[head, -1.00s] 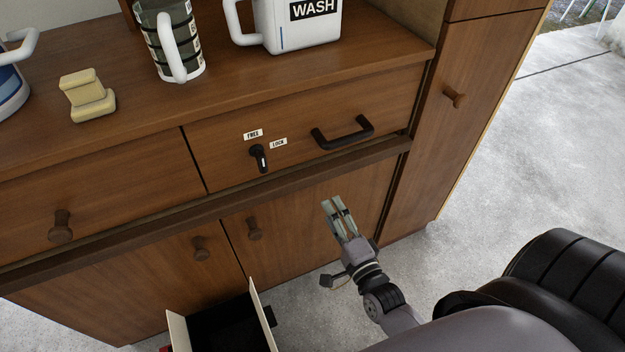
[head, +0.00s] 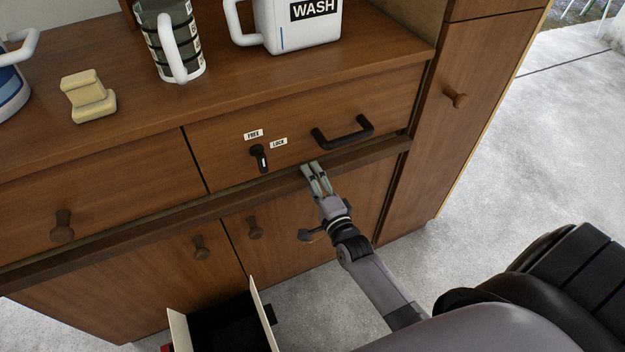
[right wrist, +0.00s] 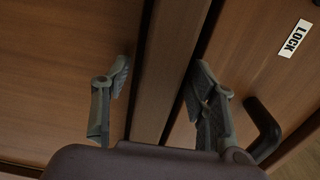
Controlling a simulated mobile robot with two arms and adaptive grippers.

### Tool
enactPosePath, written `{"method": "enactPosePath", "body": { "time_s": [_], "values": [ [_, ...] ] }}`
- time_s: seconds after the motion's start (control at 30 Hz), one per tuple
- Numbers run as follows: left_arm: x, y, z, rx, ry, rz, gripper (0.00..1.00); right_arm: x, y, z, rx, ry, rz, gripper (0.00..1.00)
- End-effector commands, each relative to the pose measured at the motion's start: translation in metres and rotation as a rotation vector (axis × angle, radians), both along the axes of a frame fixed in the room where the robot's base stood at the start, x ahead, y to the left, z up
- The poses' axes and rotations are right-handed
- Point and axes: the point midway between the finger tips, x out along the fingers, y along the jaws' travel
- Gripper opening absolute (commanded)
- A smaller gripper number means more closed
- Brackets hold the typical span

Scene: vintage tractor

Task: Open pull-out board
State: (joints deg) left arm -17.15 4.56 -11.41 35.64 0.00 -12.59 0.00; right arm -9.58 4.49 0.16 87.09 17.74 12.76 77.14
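The pull-out board shows as a long dark wooden edge (head: 215,206) running across the cabinet, between the drawers above and the doors below. I see no clear gap showing it pulled out. My right gripper (head: 313,172) is at this edge, below the black bar handle (head: 343,132). In the right wrist view the gripper (right wrist: 160,75) is open, with one finger on each side of the board's edge (right wrist: 165,60). Whether the fingers touch it, I cannot tell. A black lever (head: 261,158) near the FREE and LOCK labels points down. My left gripper is not in view.
A yellow block (head: 88,97), a patterned mug (head: 188,45) and a white WASH container (head: 300,28) stand on the cabinet top. An open box (head: 262,305) with a dark inside is low in front of the doors. The floor at right is clear beside the cabinet.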

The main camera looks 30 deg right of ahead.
Motion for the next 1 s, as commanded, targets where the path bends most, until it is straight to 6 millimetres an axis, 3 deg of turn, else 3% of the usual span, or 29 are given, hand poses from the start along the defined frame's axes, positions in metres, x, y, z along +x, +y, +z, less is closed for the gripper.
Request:
{"method": "enactPosePath", "body": {
  "time_s": [0.77, 1.0],
  "values": [
    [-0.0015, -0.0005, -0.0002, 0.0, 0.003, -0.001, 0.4, -0.0004, 0.0, -0.0001, 0.0, 0.0, 0.0, 0.01],
    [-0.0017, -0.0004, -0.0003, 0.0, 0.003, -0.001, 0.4, -0.0005, 0.0, -0.0002, 0.0, 0.0, 0.0, 0.0]
  ]
}}
